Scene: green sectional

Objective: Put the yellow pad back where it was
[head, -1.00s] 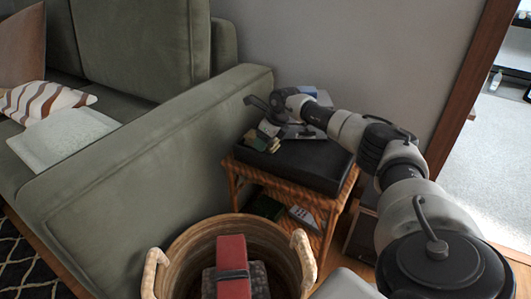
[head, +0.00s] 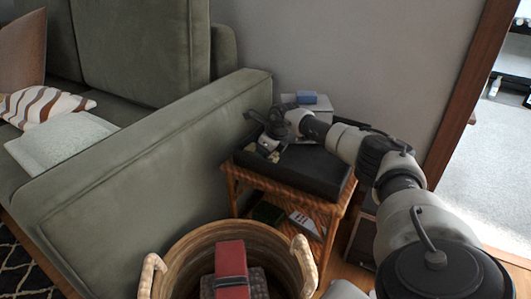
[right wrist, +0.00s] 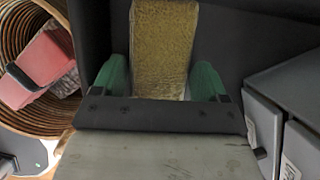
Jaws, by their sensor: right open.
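The yellow pad (right wrist: 163,45) lies on a black surface in the right wrist view, a rough-faced yellow block running back under the gripper. My right gripper (right wrist: 161,80) is open, with a green fingertip on each side of the pad. I cannot tell whether either finger touches it. In the head view my right gripper (head: 268,150) is low over the left part of the black tray-like top (head: 312,170) of the wicker side table (head: 284,184). There the gripper mostly hides the pad. My left gripper is not in view.
A wicker basket (head: 174,262) with a red block (head: 231,262) stands in front of the table. The green sofa arm (head: 150,145) rises close on the left. A grey item with a blue block (head: 306,97) lies at the table's back. A lower shelf holds small items.

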